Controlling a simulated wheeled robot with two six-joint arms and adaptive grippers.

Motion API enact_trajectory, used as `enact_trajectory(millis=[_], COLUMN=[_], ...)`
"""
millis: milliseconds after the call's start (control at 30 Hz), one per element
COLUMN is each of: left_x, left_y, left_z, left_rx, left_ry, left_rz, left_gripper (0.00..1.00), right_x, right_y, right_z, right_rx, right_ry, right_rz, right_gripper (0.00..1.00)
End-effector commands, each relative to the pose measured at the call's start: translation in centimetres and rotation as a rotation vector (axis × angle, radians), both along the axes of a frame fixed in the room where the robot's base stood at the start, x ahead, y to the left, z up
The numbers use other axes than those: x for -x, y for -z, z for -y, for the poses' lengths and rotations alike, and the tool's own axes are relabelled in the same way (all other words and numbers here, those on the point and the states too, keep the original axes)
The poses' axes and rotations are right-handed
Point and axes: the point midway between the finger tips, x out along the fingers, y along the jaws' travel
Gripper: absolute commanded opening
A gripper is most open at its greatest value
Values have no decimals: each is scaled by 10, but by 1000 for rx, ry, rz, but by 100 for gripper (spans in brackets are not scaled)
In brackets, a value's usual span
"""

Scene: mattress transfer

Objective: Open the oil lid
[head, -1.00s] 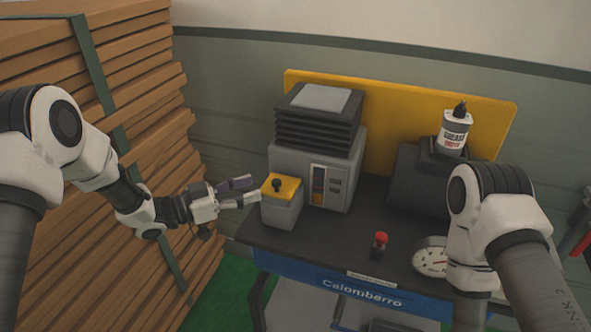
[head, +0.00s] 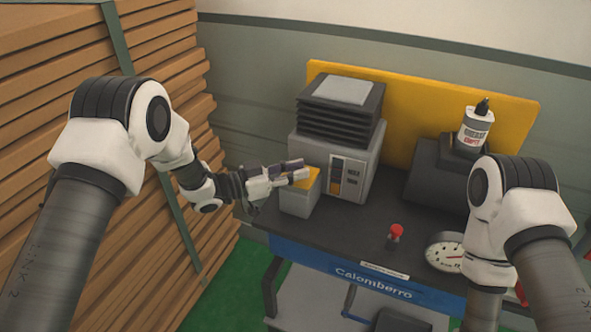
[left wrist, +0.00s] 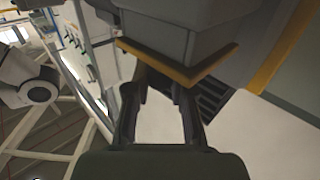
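The oil box (head: 300,201) is a small grey box with a yellow lid (head: 314,182), at the left end of the dark workbench. In the left wrist view, the lid's yellow edge (left wrist: 172,66) shows just beyond my fingertips. My left gripper (head: 302,169) reaches over the lid from the left, and its fingers cover part of it. The lid's black knob is hidden in the head view. In the left wrist view, my left gripper (left wrist: 160,92) has its fingers apart, with nothing visibly held between them. My right gripper is not in view; only my right arm shows.
A grey machine (head: 338,140) stands right behind the box. Farther right are a red button (head: 396,231), a round gauge (head: 444,252) and a grease bottle (head: 475,128) on a dark block. Stacked wooden boards (head: 60,45) rise at the left.

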Motion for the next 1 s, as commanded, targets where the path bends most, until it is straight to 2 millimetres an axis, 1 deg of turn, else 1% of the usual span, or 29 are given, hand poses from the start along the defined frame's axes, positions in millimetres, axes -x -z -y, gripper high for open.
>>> enact_trajectory(millis=[167, 367, 567, 733, 1000], left_x=[0, -2, -7, -13, -22], left_y=[-2, -9, -19, -26, -32], left_z=[0, 1, 3, 5, 8], left_rx=[-4, -22, -58, -99, -156], left_ry=[1, 1, 1, 1, 1], left_rz=[-6, -61, -174, -296, -473], left_gripper=[0, 0, 0, 0, 0], right_x=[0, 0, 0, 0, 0], right_y=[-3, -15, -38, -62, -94], right_z=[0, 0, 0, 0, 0], right_rx=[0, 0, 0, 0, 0], right_ry=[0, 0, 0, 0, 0], right_rz=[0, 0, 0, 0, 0], right_gripper=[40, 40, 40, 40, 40])
